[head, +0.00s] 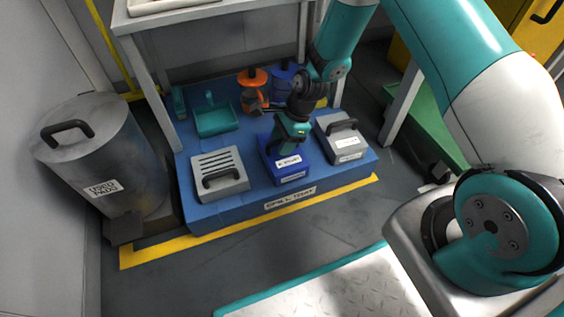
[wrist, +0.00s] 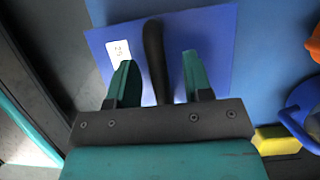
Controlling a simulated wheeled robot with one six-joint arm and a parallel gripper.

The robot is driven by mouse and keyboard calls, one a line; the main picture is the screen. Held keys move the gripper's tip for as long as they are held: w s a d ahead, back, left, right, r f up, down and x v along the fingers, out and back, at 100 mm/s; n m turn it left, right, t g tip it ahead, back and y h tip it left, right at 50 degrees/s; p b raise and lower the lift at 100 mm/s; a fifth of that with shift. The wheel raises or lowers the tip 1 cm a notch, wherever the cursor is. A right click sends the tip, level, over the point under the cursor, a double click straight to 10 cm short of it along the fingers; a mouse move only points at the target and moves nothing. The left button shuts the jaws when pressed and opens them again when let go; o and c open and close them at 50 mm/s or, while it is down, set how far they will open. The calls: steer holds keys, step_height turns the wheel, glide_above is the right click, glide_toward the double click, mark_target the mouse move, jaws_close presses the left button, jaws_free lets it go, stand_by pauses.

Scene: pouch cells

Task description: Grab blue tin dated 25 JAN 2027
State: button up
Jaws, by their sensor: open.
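A blue tin (head: 270,165) with white labels stands on the blue platform (head: 240,212), between two grey tins. In the wrist view the blue tin (wrist: 215,50) lies below my gripper, with a black handle (wrist: 155,60) standing up from it. My gripper (head: 287,147) is over the blue tin. In the wrist view the two teal fingers of my gripper (wrist: 157,75) are open, one on each side of the handle. A white label (wrist: 119,51) on the tin is partly readable, starting with "25". The rest of the date is not legible.
A grey slotted tin (head: 222,178) stands left of the blue tin and a grey tin (head: 338,145) stands close on its right. Behind are a teal dustpan (head: 215,118) and an orange container (head: 252,88). A "used pads" bin (head: 105,160) stands left.

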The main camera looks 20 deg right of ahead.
steer(key=shift+r, duration=0.1)
jaws_close()
stand_by(1.2)
